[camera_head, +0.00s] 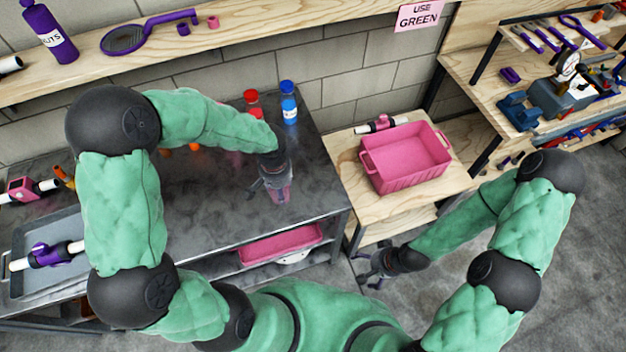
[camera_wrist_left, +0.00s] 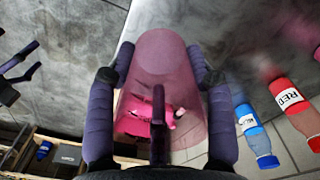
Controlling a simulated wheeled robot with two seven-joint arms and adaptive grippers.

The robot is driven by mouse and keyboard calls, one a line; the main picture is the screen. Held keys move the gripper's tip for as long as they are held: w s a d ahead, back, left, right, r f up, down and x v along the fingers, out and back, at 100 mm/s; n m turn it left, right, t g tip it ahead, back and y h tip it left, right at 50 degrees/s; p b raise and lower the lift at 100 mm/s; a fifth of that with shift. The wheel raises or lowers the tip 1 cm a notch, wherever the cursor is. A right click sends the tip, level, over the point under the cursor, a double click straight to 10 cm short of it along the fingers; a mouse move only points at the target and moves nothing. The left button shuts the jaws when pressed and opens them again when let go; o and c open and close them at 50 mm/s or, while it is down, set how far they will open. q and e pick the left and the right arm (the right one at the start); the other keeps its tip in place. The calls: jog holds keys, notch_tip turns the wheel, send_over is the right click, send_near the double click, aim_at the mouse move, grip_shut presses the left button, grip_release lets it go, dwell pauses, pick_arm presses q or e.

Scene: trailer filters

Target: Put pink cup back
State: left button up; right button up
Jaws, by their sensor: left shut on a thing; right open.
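The pink cup (camera_wrist_left: 163,55) is translucent and fills the middle of the left wrist view, between the two fingers of my left gripper (camera_wrist_left: 158,85). In the head view the cup (camera_head: 281,194) shows at the end of my left gripper (camera_head: 276,182), over the right part of the dark table. My left gripper is shut on it. I cannot tell whether the cup's base touches the table. My right gripper (camera_head: 376,268) is open and empty, low over the floor beside the wooden stand.
A red bottle (camera_head: 251,102) and a blue bottle (camera_head: 288,103) stand at the back of the dark table (camera_head: 215,215). A pink crate (camera_head: 408,160) sits on the wooden stand at right. A grey tray (camera_head: 45,250) with a purple-clamped pipe is at left. A shelf (camera_head: 240,20) runs above.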

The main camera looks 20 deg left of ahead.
pick_arm(q)
jog(key=shift+w+d+f, duration=0.1)
jog(key=shift+w+f, duration=0.1)
jog(key=w+d+f, duration=0.1)
jog(key=w+f, duration=0.1)
jog(key=w, duration=0.1)
jog(key=w+d+f, duration=0.2)
jog(key=w+f, duration=0.1)
jog(key=w, duration=0.1)
jog(key=w+d+f+b, duration=0.1)
jog(key=w+d+f, duration=0.1)
jog(key=w+f, duration=0.1)
jog(key=shift+w, duration=0.25)
jog(key=shift+w+d+f, duration=0.25)
jog(key=shift+w+f, duration=0.2)
jog(key=shift+f, duration=0.1)
jog(key=shift+w+d+f, duration=0.1)
jog(key=shift+f, duration=0.15)
jog(key=shift+w+f+b, duration=0.1)
jog(key=shift+f+b, duration=0.2)
jog(key=shift+f, duration=1.25)
jog(key=shift+f, duration=0.1)
